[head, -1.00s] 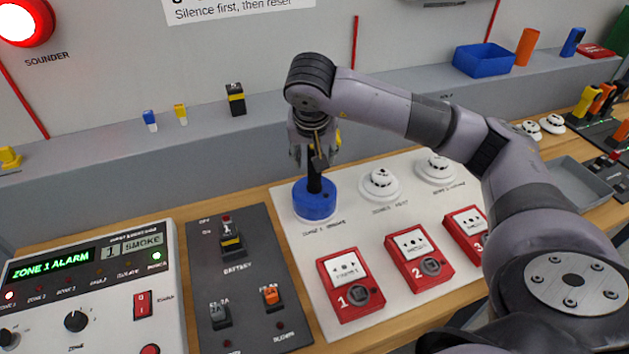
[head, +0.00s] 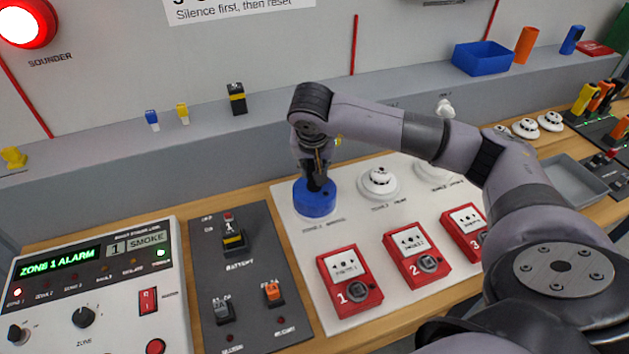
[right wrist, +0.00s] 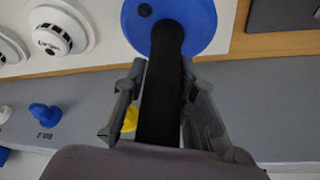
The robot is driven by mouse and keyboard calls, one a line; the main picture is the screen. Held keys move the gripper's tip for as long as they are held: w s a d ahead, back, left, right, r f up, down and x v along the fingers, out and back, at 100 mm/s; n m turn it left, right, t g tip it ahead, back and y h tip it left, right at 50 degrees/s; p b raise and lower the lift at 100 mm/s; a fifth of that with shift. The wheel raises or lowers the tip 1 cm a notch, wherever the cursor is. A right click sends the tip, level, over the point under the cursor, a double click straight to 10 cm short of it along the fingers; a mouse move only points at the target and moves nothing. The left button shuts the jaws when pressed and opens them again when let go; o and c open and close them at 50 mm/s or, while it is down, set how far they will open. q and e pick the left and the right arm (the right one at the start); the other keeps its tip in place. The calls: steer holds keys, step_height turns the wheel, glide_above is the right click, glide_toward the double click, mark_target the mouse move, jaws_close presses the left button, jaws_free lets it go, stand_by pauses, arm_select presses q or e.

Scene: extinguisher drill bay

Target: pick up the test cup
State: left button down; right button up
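The test cup is a blue round cup (head: 315,198) with a black upright handle. It stands upright over the leftmost detector place on the white panel, and it hides what is under it. In the right wrist view its blue top (right wrist: 200,22) is at the top and the black handle (right wrist: 162,95) runs down between the fingers. My right gripper (head: 316,180) is low over the cup, and its fingers (right wrist: 166,72) are closed in on both sides of the handle. My left gripper is not in view.
Two white detectors (head: 379,182) stand right of the cup, the farther one partly behind my arm. Red call points (head: 349,281) lie in front. A switch panel (head: 245,275) and alarm panel (head: 95,290) are left. A grey ledge (head: 190,150) runs behind.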

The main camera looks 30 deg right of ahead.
jaws_close()
stand_by(0.4)
